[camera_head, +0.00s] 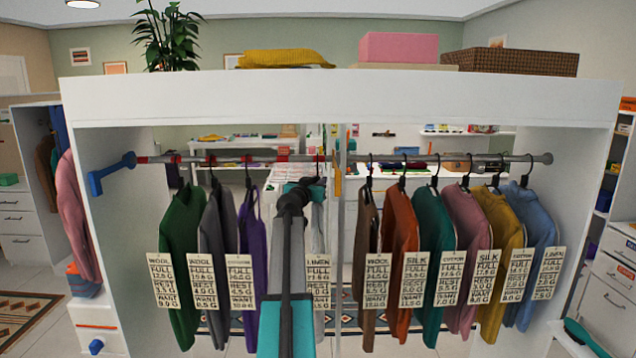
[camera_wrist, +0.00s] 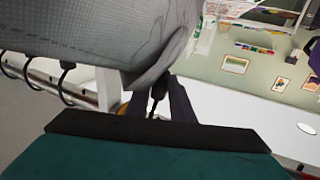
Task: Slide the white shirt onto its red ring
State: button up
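The white shirt (camera_head: 318,228) hangs in the middle of the rail, mostly behind my arm, with a tag reading LINEN at its front. Its hook stands close to the red ring (camera_head: 320,158) at the left section's right end; I cannot tell whether they line up. My gripper (camera_head: 303,187) is beside the shirt's hanger, just under the rail. In the wrist view, pale grey cloth (camera_wrist: 150,35) fills the top, probably this shirt. Dark finger shapes (camera_wrist: 160,103) flank a black hanger neck below it. Whether they grip it is unclear.
Green (camera_head: 180,250), grey (camera_head: 212,235) and purple (camera_head: 250,220) garments hang to the left, several others to the right of the divider (camera_head: 342,200). More red rings mark the left rail (camera_head: 228,159). A blue bracket (camera_head: 110,173) sticks out at the far left.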

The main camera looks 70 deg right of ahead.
jog(key=shift+w+a+f+b, duration=0.1)
jog(key=shift+w+b, duration=0.1)
jog(key=shift+b, duration=0.1)
jog(key=shift+w+a+b, duration=0.15)
jog(key=shift+w+b, duration=0.25)
jog(key=shift+w+a+b, duration=0.65)
jog(key=shift+w+b, duration=0.8)
jog(key=shift+w, duration=0.2)
jog(key=shift+w+a+b, duration=0.65)
jog(key=shift+w+b, duration=0.75)
jog(key=shift+w, duration=0.25)
jog(key=shift+w+a+b, duration=0.65)
jog(key=shift+w+b, duration=0.8)
jog(key=shift+w, duration=0.2)
jog(key=shift+c, duration=0.2)
jog(key=o, duration=1)
jog(key=shift+c, duration=0.2)
jog(key=shift+a, duration=0.15)
jog(key=a+b, duration=0.2)
jog(key=a, duration=1.1)
jog(key=shift+s+a, duration=0.15)
jog(key=shift+a, duration=0.15)
